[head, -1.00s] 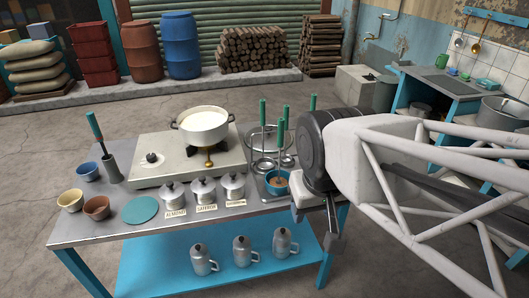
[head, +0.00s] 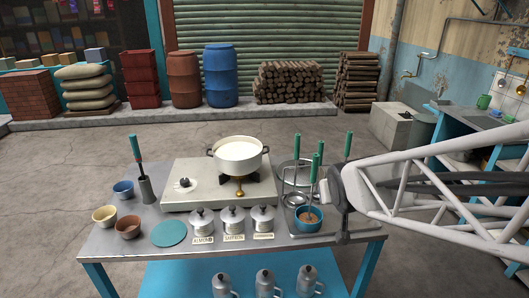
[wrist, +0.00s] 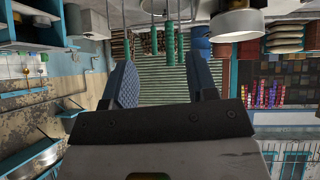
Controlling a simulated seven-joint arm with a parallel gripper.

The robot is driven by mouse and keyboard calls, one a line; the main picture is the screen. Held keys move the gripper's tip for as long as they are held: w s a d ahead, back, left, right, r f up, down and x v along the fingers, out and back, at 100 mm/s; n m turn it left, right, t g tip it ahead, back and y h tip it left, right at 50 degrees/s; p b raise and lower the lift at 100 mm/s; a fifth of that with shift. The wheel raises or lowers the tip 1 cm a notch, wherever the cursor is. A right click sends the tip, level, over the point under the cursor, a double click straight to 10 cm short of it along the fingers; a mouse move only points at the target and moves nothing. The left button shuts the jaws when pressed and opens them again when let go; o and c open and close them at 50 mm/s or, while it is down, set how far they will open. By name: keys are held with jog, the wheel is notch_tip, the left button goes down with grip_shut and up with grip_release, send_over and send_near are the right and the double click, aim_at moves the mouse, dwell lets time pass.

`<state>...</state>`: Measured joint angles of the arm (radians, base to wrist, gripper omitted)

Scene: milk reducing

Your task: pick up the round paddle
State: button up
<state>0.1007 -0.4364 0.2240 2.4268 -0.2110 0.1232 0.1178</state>
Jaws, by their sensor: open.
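Several green-handled tools stand upright at the right end of the table. One handle (head: 314,172) rises from a blue bowl of brown contents (head: 308,219); others stand beside and behind it. Another green-handled tool (head: 136,150) stands in a grey holder at the left. I cannot tell which one is the round paddle, since the working ends are hidden or small. My gripper (wrist: 163,80) is open and empty, its two blue-grey pads apart. In the wrist view, green handles (wrist: 169,42) show beyond the gap between the fingers. In the head view my arm's end is right of the bowl; its fingers are unclear.
A white pot of milk (head: 238,156) sits on the stove (head: 190,193). Three lidded, labelled canisters (head: 233,221) stand in front. A teal disc (head: 168,234) and small bowls (head: 127,228) lie at the left. A counter (head: 470,135) stands at the back right.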

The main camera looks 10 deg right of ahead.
aim_at(317, 164)
jog(key=shift+w+d+f+n+t+y, duration=0.4)
jog(key=shift+w+f+t+y, duration=0.35)
jog(key=shift+w+t, duration=1.2)
jog(key=shift+w+d+f+n+t+y, duration=0.35)
jog(key=shift+w+f+t+y, duration=0.45)
jog(key=shift+w, duration=2.1)
jog(key=shift+w+d+f+n+t+y, duration=0.25)
jog(key=shift+w+f+n+t+y, duration=0.35)
jog(key=shift+w+t, duration=1.35)
jog(key=shift+w+g, duration=0.5)
jog(key=shift+w, duration=0.05)
jog(key=shift+w+a, duration=0.25)
jog(key=shift+w, duration=1)
jog(key=shift+w, duration=0.1)
jog(key=shift+w+a, duration=0.2)
jog(key=shift+w, duration=1.05)
jog(key=shift+w+a, duration=0.2)
jog(key=shift+w, duration=1)
